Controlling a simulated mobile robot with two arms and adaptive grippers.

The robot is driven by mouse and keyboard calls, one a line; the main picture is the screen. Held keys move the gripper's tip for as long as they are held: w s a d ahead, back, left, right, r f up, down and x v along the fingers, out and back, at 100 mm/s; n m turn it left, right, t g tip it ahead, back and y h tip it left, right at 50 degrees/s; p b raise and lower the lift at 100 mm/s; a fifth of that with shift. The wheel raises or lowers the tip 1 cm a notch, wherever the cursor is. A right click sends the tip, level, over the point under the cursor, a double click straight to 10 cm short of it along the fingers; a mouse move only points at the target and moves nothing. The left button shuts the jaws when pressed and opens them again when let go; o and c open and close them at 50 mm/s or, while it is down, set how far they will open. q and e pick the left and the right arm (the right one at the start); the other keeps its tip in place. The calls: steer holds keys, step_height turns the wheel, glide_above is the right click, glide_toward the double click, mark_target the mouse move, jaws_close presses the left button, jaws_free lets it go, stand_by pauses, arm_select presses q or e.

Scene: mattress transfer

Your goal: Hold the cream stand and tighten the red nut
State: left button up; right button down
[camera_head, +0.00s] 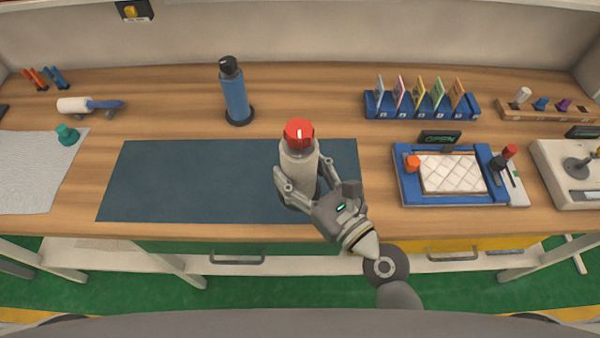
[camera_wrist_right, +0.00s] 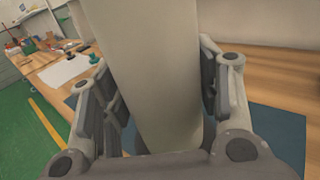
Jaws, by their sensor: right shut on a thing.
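The cream stand (camera_head: 301,167) stands upright on the right end of the dark mat, with the red nut (camera_head: 299,132) on its top. A white mark shows on the nut's front. My right gripper (camera_head: 297,188) reaches in from the front right, its fingers on both sides of the stand's body, below the nut, and is shut on it. In the right wrist view the stand (camera_wrist_right: 150,70) fills the space between the two fingers. The nut is out of that view. My left gripper does not show in either view.
The dark mat (camera_head: 190,180) is otherwise bare. A blue bottle (camera_head: 235,97) stands behind it. To the right are a blue-framed tray (camera_head: 405,190) with a quilted pad and a blue card rack (camera_head: 420,110). A teal stamp (camera_head: 67,134) is at the left.

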steer(key=w+p, duration=0.2)
steer(key=w, duration=0.9)
steer(key=shift+r, duration=0.2)
stand_by(0.9)
steer(key=shift+s+f+b, duration=0.1)
steer(key=shift+f+b, duration=5.25)
steer(key=shift+f, duration=1)
